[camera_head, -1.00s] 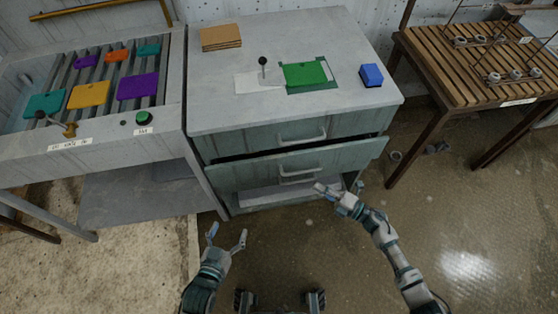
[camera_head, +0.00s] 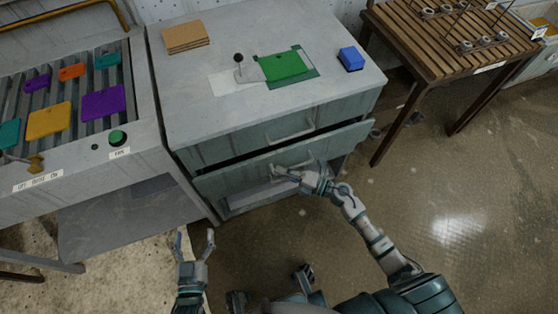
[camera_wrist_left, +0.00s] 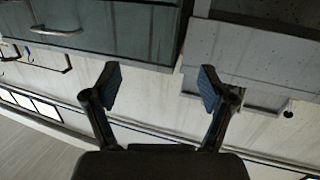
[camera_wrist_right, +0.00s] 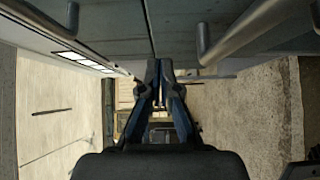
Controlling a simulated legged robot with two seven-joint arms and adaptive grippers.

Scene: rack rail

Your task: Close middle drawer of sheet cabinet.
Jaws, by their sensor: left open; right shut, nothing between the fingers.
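The sheet cabinet (camera_head: 190,110) is grey with teal drawer fronts. Its middle drawer (camera_head: 235,180) stands out from the body, with a dark gap above its front. The top drawer (camera_head: 245,140) looks shut. My right gripper (camera_head: 276,170) is shut and empty, at the middle drawer's front by its handle, which it partly hides; contact is unclear. The right wrist view shows the shut fingertips (camera_wrist_right: 158,66) beside a bar handle (camera_wrist_right: 240,32). My left gripper (camera_head: 194,238) is open and empty, low in front of the cabinet. A teal front (camera_wrist_left: 110,28) shows beyond its fingers in the left wrist view.
A sorting table (camera_head: 80,160) with coloured plates adjoins the cabinet's left side. A slatted wooden table (camera_head: 430,40) stands at the right. A green plate (camera_head: 283,66) and a blue block (camera_head: 351,58) lie on the cabinet top.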

